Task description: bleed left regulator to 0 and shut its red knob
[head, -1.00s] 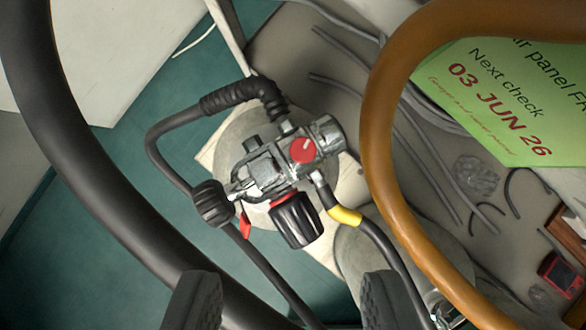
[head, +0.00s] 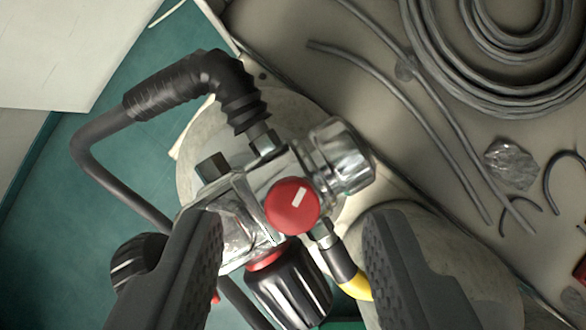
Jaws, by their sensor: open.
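The regulator (head: 235,215) is a metal block on top of a pale cylinder, in the middle of the head view. Its round red knob (head: 292,206) faces me and has a white mark. A black ribbed knob (head: 288,287) with a red ring sits below it. A metal ribbed fitting (head: 344,158) is at the upper right of the block. My gripper (head: 285,232) is open, with one finger on each side of the red knob in the picture and nothing between them in its grasp. The left finger hides part of the block. Whether a finger touches anything cannot be told.
A black hose (head: 190,85) arches up on the left, and a hose with a yellow sleeve (head: 355,285) leaves at lower right. A second black knob (head: 136,262) is at left. Another cylinder (head: 460,250) stands at right. Coiled grey hose (head: 440,90) lies at upper right.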

